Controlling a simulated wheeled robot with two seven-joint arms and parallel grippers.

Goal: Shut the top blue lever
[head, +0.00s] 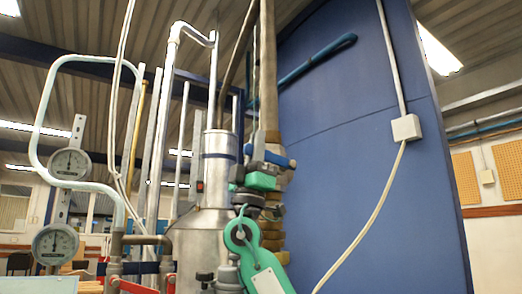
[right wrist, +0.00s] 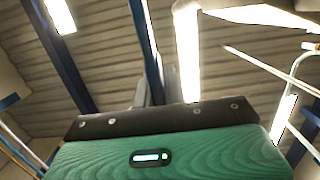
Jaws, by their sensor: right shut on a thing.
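A short blue lever (head: 281,160) lies nearly level in front of the brown pipe, just right of the metal cylinder, in the head view. My green and black right gripper (head: 259,166) reaches up from below and is shut on this lever near its left end. The contact is small and partly hidden. In the right wrist view only the green gripper body and its dark bolted bar show, with no lever in sight. Higher up, a longer dark blue lever (head: 315,60) slants up and right from the pipe, across the blue panel. My left gripper is out of view.
The metal cylinder (head: 213,170) stands close left of my right gripper. Two round gauges (head: 70,164) and bent pipes are further left. A large blue panel (head: 370,150) fills the right, with a white junction box (head: 406,128) and cable on it.

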